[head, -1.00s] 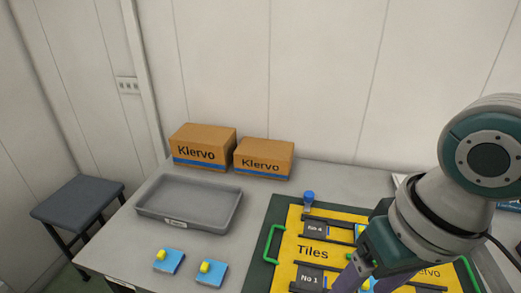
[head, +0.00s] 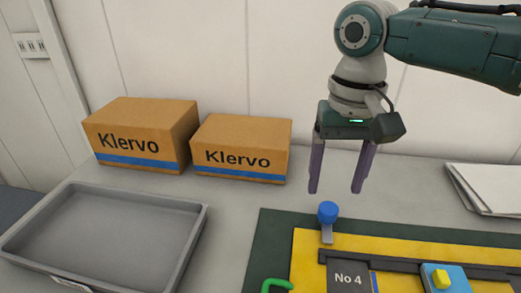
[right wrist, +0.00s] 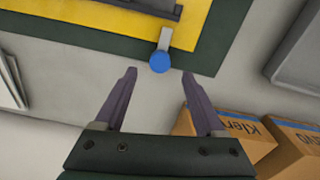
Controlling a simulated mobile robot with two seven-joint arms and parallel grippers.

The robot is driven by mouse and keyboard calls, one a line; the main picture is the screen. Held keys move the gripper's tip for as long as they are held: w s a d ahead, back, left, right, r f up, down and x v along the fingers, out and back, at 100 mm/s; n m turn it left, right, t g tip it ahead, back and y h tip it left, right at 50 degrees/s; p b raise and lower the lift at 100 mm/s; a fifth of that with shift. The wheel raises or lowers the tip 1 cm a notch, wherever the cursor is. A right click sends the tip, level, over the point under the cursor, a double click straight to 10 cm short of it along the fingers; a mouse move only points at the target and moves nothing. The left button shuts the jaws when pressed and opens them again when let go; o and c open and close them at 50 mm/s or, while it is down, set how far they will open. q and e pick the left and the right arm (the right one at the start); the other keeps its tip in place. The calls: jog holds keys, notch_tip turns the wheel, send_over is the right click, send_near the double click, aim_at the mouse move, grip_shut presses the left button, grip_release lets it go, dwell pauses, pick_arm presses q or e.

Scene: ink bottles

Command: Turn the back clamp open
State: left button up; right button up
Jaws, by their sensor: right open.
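The back clamp has a round blue knob (head: 327,212) on a short grey bar (head: 327,235). It sits at the back edge of the yellow board (head: 310,255), with the bar reaching onto the yellow face. My right gripper (head: 336,190) is open and empty above and behind the knob, its purple fingers pointing down. In the right wrist view the blue knob (right wrist: 160,63) lies just beyond the fingertips, roughly in line with the gap between them, and the grey bar (right wrist: 165,39) runs away from it. My left gripper is in neither view.
Two Klervo cartons (head: 145,135) (head: 242,146) stand at the back left of the table. A grey tray (head: 188,235) lies in front of them. A green handle (head: 275,284) and a No 4 tile (head: 348,276) are on the board. White sheets (head: 490,188) lie at the right.

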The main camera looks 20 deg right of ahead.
aim_at(329, 208)
notch_tip(329, 208, down, 6)
jog(key=shift+r+b, duration=0.2)
jog(key=shift+b, duration=0.45)
grip_shut()
